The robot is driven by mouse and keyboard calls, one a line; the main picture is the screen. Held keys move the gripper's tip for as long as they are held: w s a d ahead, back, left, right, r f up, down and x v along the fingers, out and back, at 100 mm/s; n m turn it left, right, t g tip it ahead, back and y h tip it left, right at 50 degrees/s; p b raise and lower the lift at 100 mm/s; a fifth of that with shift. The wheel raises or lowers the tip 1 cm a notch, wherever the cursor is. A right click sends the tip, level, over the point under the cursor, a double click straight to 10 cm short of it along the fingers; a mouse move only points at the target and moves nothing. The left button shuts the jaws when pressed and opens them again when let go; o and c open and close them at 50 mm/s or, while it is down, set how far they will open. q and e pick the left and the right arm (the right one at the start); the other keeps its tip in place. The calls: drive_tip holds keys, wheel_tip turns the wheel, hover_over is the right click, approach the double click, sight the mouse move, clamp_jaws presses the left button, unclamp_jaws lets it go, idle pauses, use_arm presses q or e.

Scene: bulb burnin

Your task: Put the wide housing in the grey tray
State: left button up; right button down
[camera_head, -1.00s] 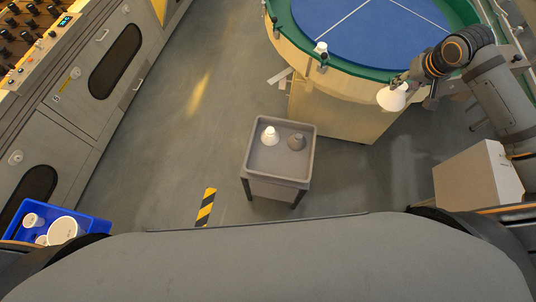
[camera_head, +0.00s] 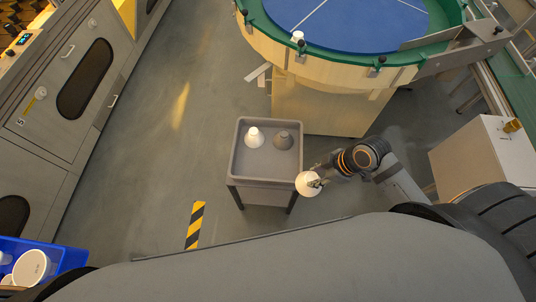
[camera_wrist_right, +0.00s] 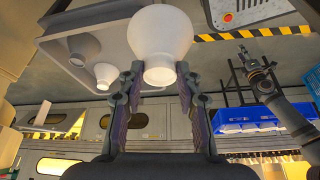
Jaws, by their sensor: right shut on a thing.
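A white, rounded housing (camera_head: 305,184) is held by my right gripper (camera_head: 317,180), just beyond the lower right corner of the grey tray (camera_head: 262,167). In the right wrist view the housing (camera_wrist_right: 160,32) fills the top middle, its narrow neck between the two fingers of the gripper (camera_wrist_right: 160,72). The tray (camera_wrist_right: 118,26) shows behind it there. A white housing (camera_head: 254,138) and a dark grey housing (camera_head: 284,141) stand in the tray's far half. The tray's near half is bare. My left gripper (camera_wrist_right: 252,66) seems to show small in the right wrist view, its jaws unclear.
A round table (camera_head: 350,22) with a blue top and green rim stands beyond the tray. A pale box (camera_head: 470,155) is at the right. A blue bin (camera_head: 70,258) with white parts is at the lower left. Floor left of the tray is clear.

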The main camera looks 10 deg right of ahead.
drive_tip(key=shift+w+f, duration=0.2)
drive_tip(key=shift+w, duration=0.1)
drive_tip(key=w+a+f+b, duration=0.1)
drive_tip(key=w+a+f, duration=0.1)
drive_tip(key=w+f, duration=0.2)
drive_tip(key=w+a+f+b, duration=0.1)
drive_tip(key=w+f, duration=0.3)
drive_tip(key=w+a+f+b, duration=0.1)
drive_tip(key=w+a+f, duration=0.1)
drive_tip(key=w+f, duration=0.2)
drive_tip(key=shift+w+a+f+b, duration=0.1)
drive_tip(key=shift+a+f+b, duration=0.2)
drive_tip(key=shift+a+f, duration=0.05)
drive_tip(key=c, duration=0.9)
unclamp_jaws()
